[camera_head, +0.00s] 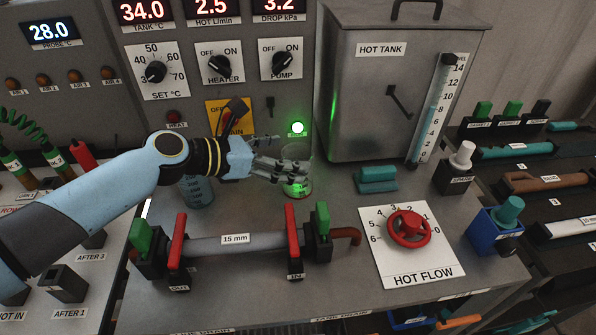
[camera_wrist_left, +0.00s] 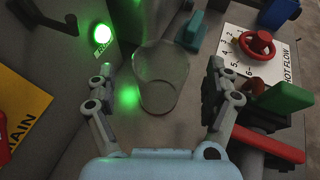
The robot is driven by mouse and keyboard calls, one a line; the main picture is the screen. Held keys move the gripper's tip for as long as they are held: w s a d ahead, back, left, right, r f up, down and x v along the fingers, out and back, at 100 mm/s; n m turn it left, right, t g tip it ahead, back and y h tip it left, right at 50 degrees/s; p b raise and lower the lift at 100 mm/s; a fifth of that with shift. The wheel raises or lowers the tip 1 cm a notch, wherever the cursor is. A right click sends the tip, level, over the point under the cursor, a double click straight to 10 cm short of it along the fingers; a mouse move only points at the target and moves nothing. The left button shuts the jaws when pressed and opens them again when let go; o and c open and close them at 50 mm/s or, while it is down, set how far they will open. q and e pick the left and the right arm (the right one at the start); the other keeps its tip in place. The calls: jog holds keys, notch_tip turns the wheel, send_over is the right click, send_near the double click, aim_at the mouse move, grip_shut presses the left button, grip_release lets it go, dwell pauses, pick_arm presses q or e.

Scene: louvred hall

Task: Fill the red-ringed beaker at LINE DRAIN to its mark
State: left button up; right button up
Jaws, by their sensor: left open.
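A clear glass beaker with a red ring near its base (camera_head: 297,188) stands on the bench below the green lamp. It shows in the left wrist view (camera_wrist_left: 160,80) with no liquid I can make out. My left gripper (camera_head: 282,168) is open, its fingers at the near side of this beaker and partly over it; in the left wrist view (camera_wrist_left: 160,75) the beaker lies between the spread fingertips, with gaps on both sides. A LINE DRAIN label is partly visible at the bench's front edge (camera_head: 205,330). My right gripper is out of view.
A second beaker (camera_head: 197,192) stands behind my left arm. The 15 mm pipe (camera_head: 210,245) with red and green handles lies in front. The red HOT FLOW wheel (camera_head: 408,228) and hot tank (camera_head: 385,100) are right. The green lamp (camera_head: 298,127) is lit. Displays read 34.0, 2.5, 3.2.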

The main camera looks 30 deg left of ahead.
aim_at(310, 154)
pick_arm(q)
jog(key=x, duration=0.2)
jog(key=shift+w+d, duration=0.2)
jog(key=shift+w, duration=0.15)
jog(key=shift+w+d+f, duration=0.15)
jog(key=shift+w+f, duration=0.05)
jog(key=shift+w, duration=0.05)
jog(key=shift+c, duration=1.5)
jog(key=c, duration=1)
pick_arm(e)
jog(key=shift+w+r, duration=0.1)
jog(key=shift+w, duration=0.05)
pick_arm(q)
jog(key=shift+o, duration=0.2)
jog(key=shift+r, duration=0.1)
